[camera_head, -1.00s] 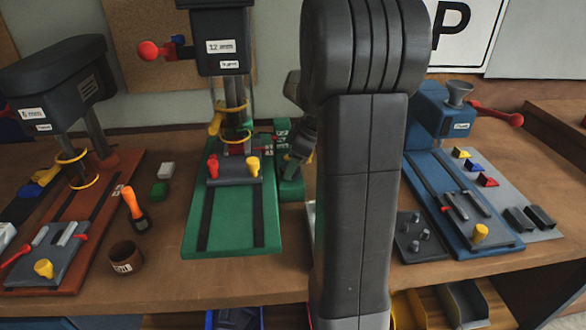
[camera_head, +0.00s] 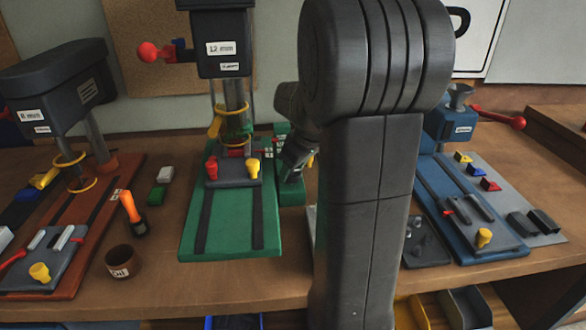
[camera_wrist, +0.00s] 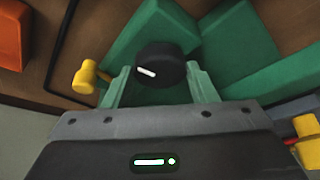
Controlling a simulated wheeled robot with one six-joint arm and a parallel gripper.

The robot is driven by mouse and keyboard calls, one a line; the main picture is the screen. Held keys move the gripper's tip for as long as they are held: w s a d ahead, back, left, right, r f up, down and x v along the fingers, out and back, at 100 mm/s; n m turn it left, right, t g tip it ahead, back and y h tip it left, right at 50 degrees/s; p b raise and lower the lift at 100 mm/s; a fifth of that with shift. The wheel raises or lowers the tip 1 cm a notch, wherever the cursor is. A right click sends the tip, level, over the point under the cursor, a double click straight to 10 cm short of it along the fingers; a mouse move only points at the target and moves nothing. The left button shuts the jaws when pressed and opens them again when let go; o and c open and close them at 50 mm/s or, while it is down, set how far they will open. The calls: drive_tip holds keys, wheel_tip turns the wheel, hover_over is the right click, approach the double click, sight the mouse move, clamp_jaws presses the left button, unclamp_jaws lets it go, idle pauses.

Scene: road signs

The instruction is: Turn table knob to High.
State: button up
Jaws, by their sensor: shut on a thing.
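The black round knob (camera_wrist: 160,62) with a white pointer line sits between the two green fingers of my gripper (camera_wrist: 160,82) in the wrist view. The pointer line lies toward the knob's left, near side. My gripper is shut on the knob. In the head view my gripper (camera_head: 296,168) is at the green block to the right of the green drill press base (camera_head: 235,220). The knob is hidden there behind the gripper and my arm. I cannot read a High label in either view.
The green press column and a yellow knob (camera_head: 254,168) stand close left of my gripper. A yellow-handled part (camera_wrist: 88,76) is near the left finger in the wrist view. A blue press (camera_head: 465,200) is at right, a brown press (camera_head: 75,225) at left.

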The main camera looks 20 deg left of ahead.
drive_tip(key=o, duration=1)
drive_tip(key=v, duration=1.3)
drive_tip(key=shift+r, duration=0.45)
drive_tip(key=shift+c, duration=0.2)
